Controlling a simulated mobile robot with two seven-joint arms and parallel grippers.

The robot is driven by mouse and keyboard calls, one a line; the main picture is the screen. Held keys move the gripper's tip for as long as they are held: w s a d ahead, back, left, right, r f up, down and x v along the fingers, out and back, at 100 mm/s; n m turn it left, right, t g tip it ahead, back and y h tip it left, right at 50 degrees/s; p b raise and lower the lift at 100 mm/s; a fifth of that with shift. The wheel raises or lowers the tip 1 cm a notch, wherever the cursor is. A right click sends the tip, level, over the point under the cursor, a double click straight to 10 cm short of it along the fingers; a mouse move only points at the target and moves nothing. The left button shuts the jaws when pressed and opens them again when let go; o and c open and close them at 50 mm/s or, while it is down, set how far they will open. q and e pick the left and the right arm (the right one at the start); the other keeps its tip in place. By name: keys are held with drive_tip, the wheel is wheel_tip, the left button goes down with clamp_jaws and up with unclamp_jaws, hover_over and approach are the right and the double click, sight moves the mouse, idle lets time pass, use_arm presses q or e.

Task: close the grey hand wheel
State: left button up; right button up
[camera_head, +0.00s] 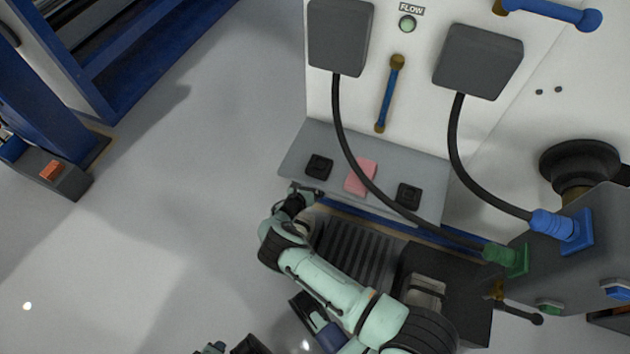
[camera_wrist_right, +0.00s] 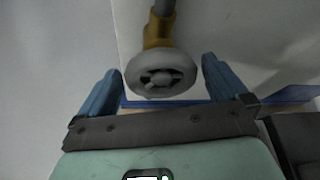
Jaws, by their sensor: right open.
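The grey hand wheel (camera_wrist_right: 150,89) is a round spoked wheel on a brass valve (camera_wrist_right: 157,32) below a grey pipe. It shows in the upper middle of the right wrist view. My right gripper (camera_wrist_right: 161,70) is open, with one blue finger on each side of the wheel. There are gaps between the fingers and the rim, so the wheel is not gripped. In the head view my right gripper (camera_head: 306,190) is at the front left edge of the grey shelf. The wheel is hidden there.
The grey shelf (camera_head: 303,143) holds a pink pad (camera_head: 361,177) and two black blocks. Above it, the white panel carries a blue lever (camera_head: 389,95) and two grey boxes with hanging black cables. A dark grate (camera_head: 350,250) lies below the shelf.

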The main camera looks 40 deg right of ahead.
use_arm(q)
drive_tip(key=shift+s+a+f+g+b, duration=0.2)
drive_tip(key=shift+s+f+g+b, duration=0.2)
drive_tip(key=shift+s+f, duration=0.6)
use_arm(e)
drive_tip(key=shift+x, duration=1.5)
drive_tip(key=shift+c, duration=0.3)
drive_tip(key=c, duration=0.7)
drive_tip(key=shift+s+r+m+t+p, duration=0.25)
drive_tip(key=shift+m+p, duration=0.35)
drive_tip(key=shift+p, duration=0.4)
drive_tip(key=m+t+y+p, duration=0.1)
drive_tip(key=m+p, duration=0.1)
drive_tip(key=p, duration=0.1)
drive_tip(key=shift+w+f+t, duration=0.1)
drive_tip(key=shift+f+t, duration=0.05)
drive_tip(key=shift+t, duration=0.2)
drive_tip(key=shift+f+m, duration=0.1)
drive_tip(key=shift+m, duration=0.2)
use_arm(q)
drive_tip(key=s+d+r+g+h, duration=0.1)
drive_tip(key=s+d+r, duration=0.2)
drive_tip(key=r, duration=0.4)
drive_tip(key=shift+s+d+m, duration=0.3)
drive_tip(key=shift+d, duration=0.05)
use_arm(e)
drive_tip(key=o, duration=0.8)
drive_tip(key=shift+c, duration=0.2)
